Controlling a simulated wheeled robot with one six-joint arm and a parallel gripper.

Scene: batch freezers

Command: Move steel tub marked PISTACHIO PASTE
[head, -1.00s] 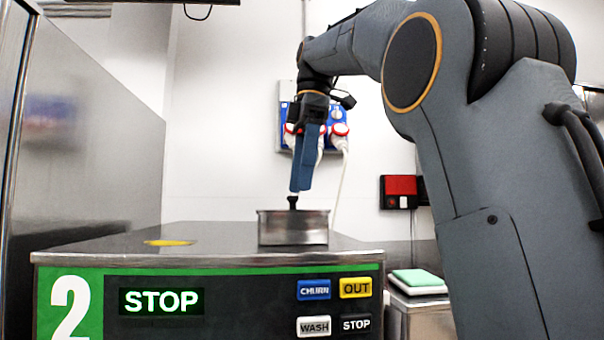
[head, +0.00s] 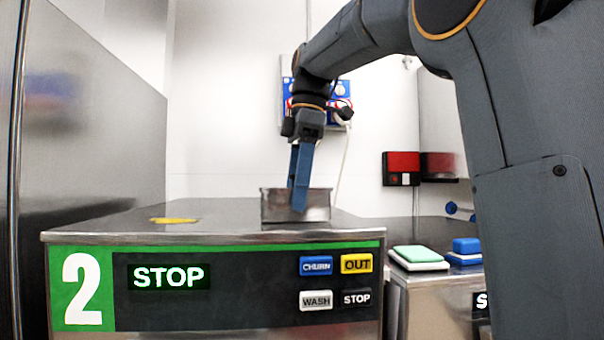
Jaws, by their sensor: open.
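A low steel tub (head: 278,208) stands on the top of the machine numbered 2, towards its right side. No PISTACHIO PASTE marking can be read on it from here. My gripper (head: 298,190) is at the tub with its blue fingers pointing down. One finger overlaps the front wall of the tub, right of its middle. The other finger is farther back and its tip is hidden behind the tub's rim. The jaws are open, and I cannot tell whether they touch the wall.
The steel machine top (head: 120,222) has a yellow round patch (head: 174,220) at left and is otherwise clear. Its front panel (head: 235,292) reads STOP and carries several buttons. Green and white (head: 420,254) and blue (head: 466,246) items lie on a lower unit at right. A steel wall (head: 90,130) bounds the left.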

